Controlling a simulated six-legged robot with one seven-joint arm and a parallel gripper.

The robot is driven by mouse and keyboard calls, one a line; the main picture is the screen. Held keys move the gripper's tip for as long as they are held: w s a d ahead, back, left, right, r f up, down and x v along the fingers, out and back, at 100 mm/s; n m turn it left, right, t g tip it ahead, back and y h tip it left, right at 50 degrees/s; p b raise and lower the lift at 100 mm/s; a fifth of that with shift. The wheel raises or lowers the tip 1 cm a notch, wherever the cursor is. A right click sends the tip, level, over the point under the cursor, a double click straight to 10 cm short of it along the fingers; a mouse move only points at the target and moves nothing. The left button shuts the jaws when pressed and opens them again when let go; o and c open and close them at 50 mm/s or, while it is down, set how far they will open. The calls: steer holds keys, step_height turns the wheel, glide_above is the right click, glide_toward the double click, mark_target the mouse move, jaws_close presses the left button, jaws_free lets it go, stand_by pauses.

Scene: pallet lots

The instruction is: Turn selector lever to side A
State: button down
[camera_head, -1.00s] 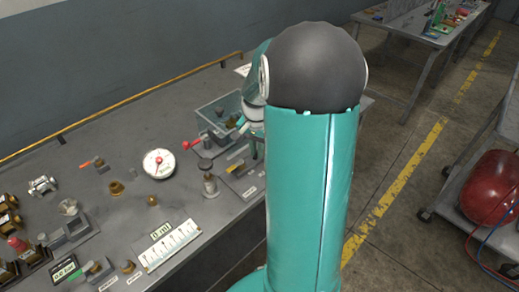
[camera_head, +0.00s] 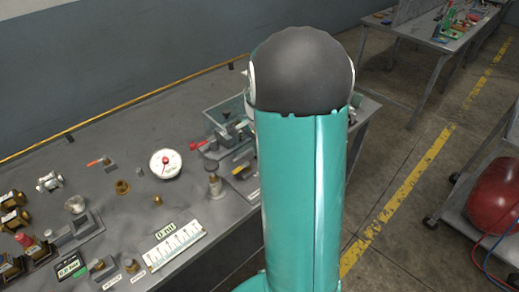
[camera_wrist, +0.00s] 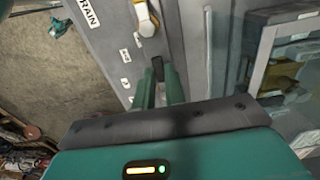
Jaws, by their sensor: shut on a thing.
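In the wrist view, the two green fingers of my gripper (camera_wrist: 158,80) point down at a grey panel. They are shut on a small dark upright piece, which appears to be the grip of the selector lever (camera_wrist: 157,64). Its base and the side it points to are hidden by the fingers. Small white labels (camera_wrist: 126,56) lie on the panel just left of it, too small to read. In the head view my gripper and the lever are hidden behind my own arm.
A clear-walled tank (camera_wrist: 282,60) is close on the right. In the head view, a red-handled valve (camera_head: 198,145) and a round gauge (camera_head: 165,164) stand on the bench.

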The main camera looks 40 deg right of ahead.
steer(key=c, duration=1.5)
jaws_free()
steer(key=shift+o, duration=0.2)
steer(key=shift+r, duration=0.15)
step_height(320, 180, up, 14)
steer(key=shift+f, duration=0.2)
